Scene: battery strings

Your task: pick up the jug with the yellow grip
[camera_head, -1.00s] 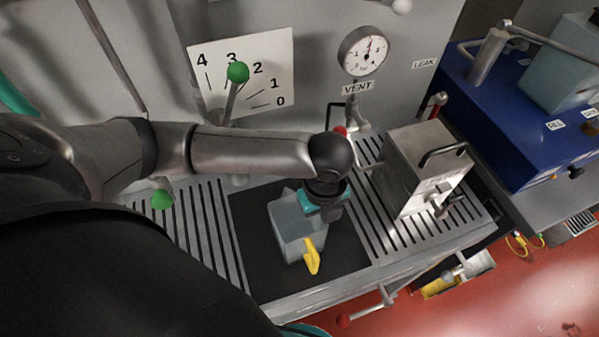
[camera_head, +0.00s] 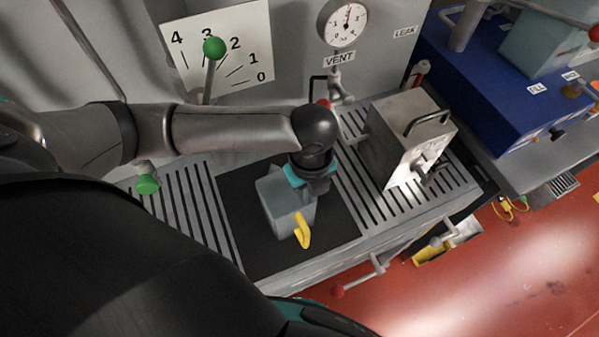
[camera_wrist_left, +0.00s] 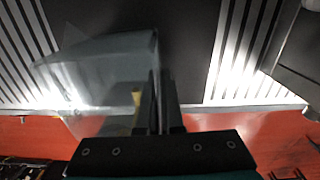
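The jug (camera_head: 281,206) is a clear grey, see-through vessel with a yellow grip (camera_head: 302,232) on its near side. It stands on the dark mat of the bench. My left gripper (camera_head: 312,190) points down at the jug's upper right side, away from the yellow grip. In the left wrist view the jug (camera_wrist_left: 100,70) lies left of the fingers (camera_wrist_left: 163,75), with a bit of the yellow grip (camera_wrist_left: 137,97) beside them. The fingers are close together. I see nothing clearly held between them. My right gripper is out of view.
Slotted metal grates (camera_head: 190,222) flank the dark mat (camera_head: 240,225). A metal box with a black handle (camera_head: 398,130) stands to the right. A green-knobbed lever (camera_head: 214,48) and a gauge (camera_head: 342,22) are behind. A red-knobbed lever (camera_head: 338,291) sticks out in front.

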